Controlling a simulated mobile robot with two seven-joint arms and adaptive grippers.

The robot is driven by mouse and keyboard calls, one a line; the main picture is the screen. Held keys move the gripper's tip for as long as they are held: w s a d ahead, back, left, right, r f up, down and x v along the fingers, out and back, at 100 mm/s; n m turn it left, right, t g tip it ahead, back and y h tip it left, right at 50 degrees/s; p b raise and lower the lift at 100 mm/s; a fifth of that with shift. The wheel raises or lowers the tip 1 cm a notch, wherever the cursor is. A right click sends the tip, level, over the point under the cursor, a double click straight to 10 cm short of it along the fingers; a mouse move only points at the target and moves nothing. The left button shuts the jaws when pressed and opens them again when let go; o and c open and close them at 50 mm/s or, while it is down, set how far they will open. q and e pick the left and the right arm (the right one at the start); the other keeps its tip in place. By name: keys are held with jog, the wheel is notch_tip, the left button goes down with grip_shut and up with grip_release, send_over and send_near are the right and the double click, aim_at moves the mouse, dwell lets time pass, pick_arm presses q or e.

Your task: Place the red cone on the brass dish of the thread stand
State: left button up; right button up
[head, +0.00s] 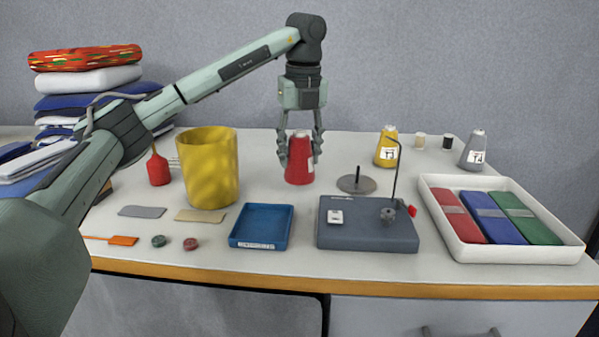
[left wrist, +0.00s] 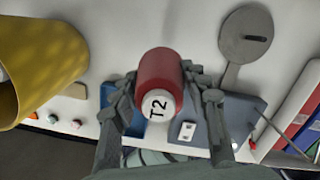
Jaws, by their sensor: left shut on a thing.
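The red cone (head: 299,172) is upright between the fingers of my left gripper (head: 299,158), which is shut on it. In the left wrist view the red cone (left wrist: 160,68) has a white top marked T2, with the fingers of my left gripper (left wrist: 158,82) on both sides. I cannot tell whether its base touches the table. A round grey-looking dish (head: 350,186) with an upright pin stands just right of the cone, empty and apart from it; the dish also shows in the left wrist view (left wrist: 233,45). My right gripper is not in view.
A yellow bin (head: 208,168) stands left of the cone. In front are a blue tray (head: 261,226) and a dark box (head: 368,236) with a tall hooked wire. A white tray (head: 440,240) with cloth packs is right. Yellow (head: 387,148) and grey (head: 473,150) cones stand behind.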

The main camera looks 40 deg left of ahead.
pick_arm(q)
jog(key=shift+w+f, duration=0.1)
jog(key=shift+f, duration=1.95)
jog(key=shift+f, duration=0.1)
jog(key=o, duration=1.3)
